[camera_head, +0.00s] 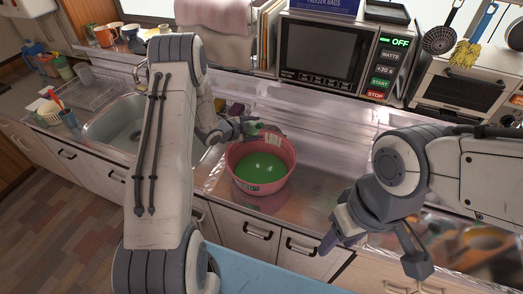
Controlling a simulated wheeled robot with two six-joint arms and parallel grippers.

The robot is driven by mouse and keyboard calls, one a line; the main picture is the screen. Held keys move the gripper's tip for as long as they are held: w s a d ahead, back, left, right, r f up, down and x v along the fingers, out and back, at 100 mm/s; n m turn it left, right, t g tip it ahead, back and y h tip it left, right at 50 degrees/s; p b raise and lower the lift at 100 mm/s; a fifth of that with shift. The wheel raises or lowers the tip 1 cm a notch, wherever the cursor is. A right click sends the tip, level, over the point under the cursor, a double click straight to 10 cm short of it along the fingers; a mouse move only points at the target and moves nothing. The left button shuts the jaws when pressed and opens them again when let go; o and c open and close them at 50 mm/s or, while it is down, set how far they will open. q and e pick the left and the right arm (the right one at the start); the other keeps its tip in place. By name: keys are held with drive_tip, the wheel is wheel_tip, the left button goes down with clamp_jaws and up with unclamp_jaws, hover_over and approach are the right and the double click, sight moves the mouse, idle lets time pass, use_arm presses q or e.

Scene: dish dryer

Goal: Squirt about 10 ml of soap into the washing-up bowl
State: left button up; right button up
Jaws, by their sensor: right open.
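The pink washing-up bowl (238,179) stands on the metal counter to the right of the sink. Its inside shows a bright green surface. My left gripper (248,127) is at the bowl's far left rim, partly over it. A small green patch shows at its fingers, but I cannot tell whether it is part of a soap bottle, nor whether the fingers are shut. My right gripper (376,250) is open and empty, in front of the counter's edge, right of the bowl and apart from it.
The sink (112,124) lies left of the bowl, partly hidden by my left arm. A microwave (328,54) and a toaster oven (462,90) stand behind. Cups (104,36) are at the back left. The counter right of the bowl is clear.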

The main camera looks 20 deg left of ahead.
use_arm(q)
wheel_tip(320, 180, down, 8)
drive_tip(key=n+g+h+b, duration=0.1)
drive_tip(key=n+h+b, duration=0.4)
drive_tip(key=shift+w+a+r+g, duration=0.15)
drive_tip(key=shift+w+a+g, duration=0.15)
drive_tip(key=shift+w+a, duration=0.1)
drive_tip(key=shift+d+r, duration=0.1)
idle(0.5)
wheel_tip(320, 180, up, 5)
drive_tip(key=p, duration=0.3)
